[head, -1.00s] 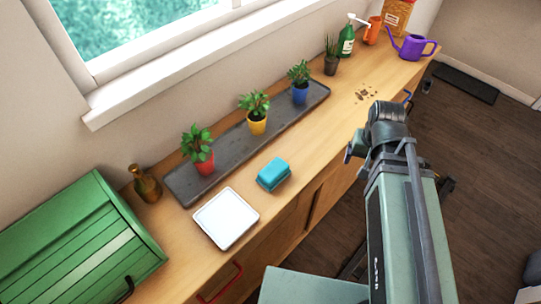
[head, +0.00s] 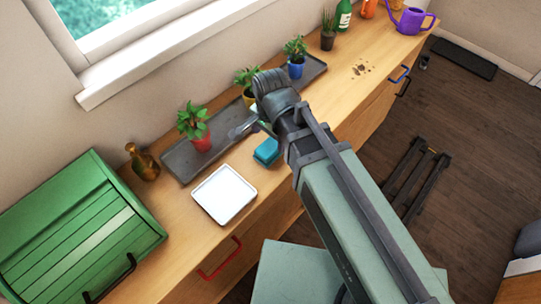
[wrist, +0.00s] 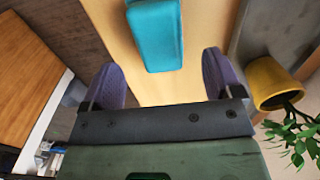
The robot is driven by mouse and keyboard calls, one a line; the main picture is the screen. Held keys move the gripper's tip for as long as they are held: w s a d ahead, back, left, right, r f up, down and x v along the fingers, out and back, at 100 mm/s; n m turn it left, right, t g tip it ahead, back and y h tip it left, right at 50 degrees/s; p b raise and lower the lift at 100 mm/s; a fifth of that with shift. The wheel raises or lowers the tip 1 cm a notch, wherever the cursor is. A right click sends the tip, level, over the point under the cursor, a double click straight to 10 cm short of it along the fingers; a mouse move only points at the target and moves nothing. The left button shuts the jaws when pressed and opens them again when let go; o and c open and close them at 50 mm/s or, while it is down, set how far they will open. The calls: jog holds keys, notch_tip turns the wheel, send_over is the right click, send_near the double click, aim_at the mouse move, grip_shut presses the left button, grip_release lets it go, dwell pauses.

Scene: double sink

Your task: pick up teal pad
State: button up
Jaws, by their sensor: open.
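The teal pad (head: 266,151) lies on the wooden counter between the white tray and my arm in the head view, partly hidden by the arm. In the wrist view the pad (wrist: 155,36) shows at the top centre, beyond the fingertips and in line with the gap between them. My gripper (wrist: 160,75) is open, with its two purple-padded fingers apart and nothing between them. It is apart from the pad.
A white square tray (head: 224,194) lies left of the pad. Behind are a grey plant tray (head: 179,164), a red pot (head: 202,139) and a yellow pot (wrist: 275,82). A green box (head: 80,225) stands at left. Bare counter lies right of my arm.

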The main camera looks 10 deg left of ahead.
aim_at(271, 145)
notch_tip(271, 145, down, 6)
jog(key=b, duration=0.5)
jog(key=shift+r, duration=0.45)
jog(key=c, duration=1)
